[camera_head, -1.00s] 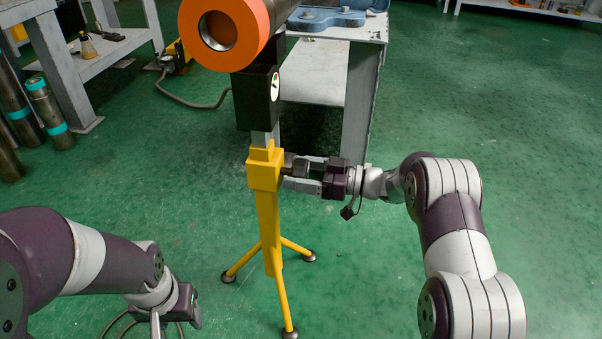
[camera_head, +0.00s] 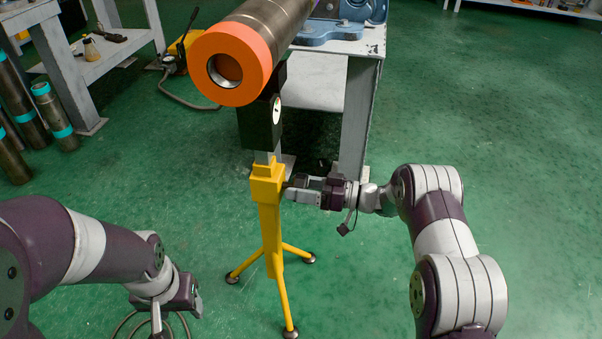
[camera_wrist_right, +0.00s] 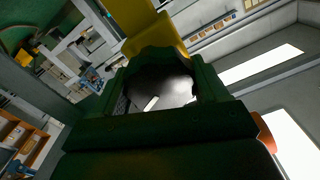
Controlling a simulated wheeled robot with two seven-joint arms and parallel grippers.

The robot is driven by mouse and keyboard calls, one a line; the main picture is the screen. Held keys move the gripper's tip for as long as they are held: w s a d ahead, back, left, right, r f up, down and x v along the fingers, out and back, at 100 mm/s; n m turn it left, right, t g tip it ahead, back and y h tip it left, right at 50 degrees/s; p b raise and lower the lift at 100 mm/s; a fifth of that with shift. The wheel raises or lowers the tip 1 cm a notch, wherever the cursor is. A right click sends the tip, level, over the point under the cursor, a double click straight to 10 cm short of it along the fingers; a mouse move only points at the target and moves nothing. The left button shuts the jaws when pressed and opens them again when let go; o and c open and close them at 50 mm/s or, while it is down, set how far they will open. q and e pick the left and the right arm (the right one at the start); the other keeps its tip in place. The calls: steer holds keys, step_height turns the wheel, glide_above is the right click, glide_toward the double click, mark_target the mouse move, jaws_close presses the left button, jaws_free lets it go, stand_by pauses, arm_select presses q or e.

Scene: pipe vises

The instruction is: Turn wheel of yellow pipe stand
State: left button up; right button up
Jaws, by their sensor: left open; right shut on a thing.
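The yellow pipe stand (camera_head: 268,215) stands upright on splayed legs in the middle of the head view. A black upright block (camera_head: 260,122) sits above it, under the orange-ended pipe (camera_head: 231,67). My right gripper (camera_head: 290,192) reaches in from the right at the top of the yellow post. It is shut on the stand's wheel, which its fingers largely hide. In the right wrist view, a pale shiny surface shows between the dark fingers, with the yellow post (camera_wrist_right: 156,30) just beyond. My left gripper (camera_head: 165,312) is open, low at the left, apart from the stand, its tips cut off.
A grey table (camera_head: 357,120) with blue vise parts (camera_head: 335,32) stands behind the stand. A workbench (camera_head: 95,60) and upright pipes (camera_head: 52,115) are at the left. The green floor is clear at the right.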

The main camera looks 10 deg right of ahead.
steer(key=m+p, duration=0.2)
steer(key=r+m+p, duration=0.1)
steer(key=p, duration=0.1)
steer(key=shift+w+m, duration=0.1)
steer(key=shift+m, duration=0.3)
steer(key=m+p, duration=0.2)
steer(key=m, duration=0.1)
steer(key=shift+f+m+p, duration=0.15)
steer(key=shift+m+p, duration=0.15)
steer(key=m+p, duration=0.1)
steer(key=m, duration=0.1)
steer(key=shift+w+f+m, duration=0.1)
steer(key=shift+m, duration=0.2)
steer(key=m, duration=0.2)
steer(key=shift+d+m+p, duration=0.1)
steer(key=shift+m+p, duration=0.3)
arm_select(q)
step_height(320, 180, up, 11)
steer(key=shift+f+p, duration=0.15)
steer(key=shift+p, duration=0.2)
arm_select(e)
steer(key=m, duration=0.5)
steer(key=shift+f+m, duration=0.15)
steer(key=shift+m, duration=0.25)
steer(key=shift+f, duration=0.1)
steer(key=o, duration=1)
steer(key=shift+o, duration=0.2)
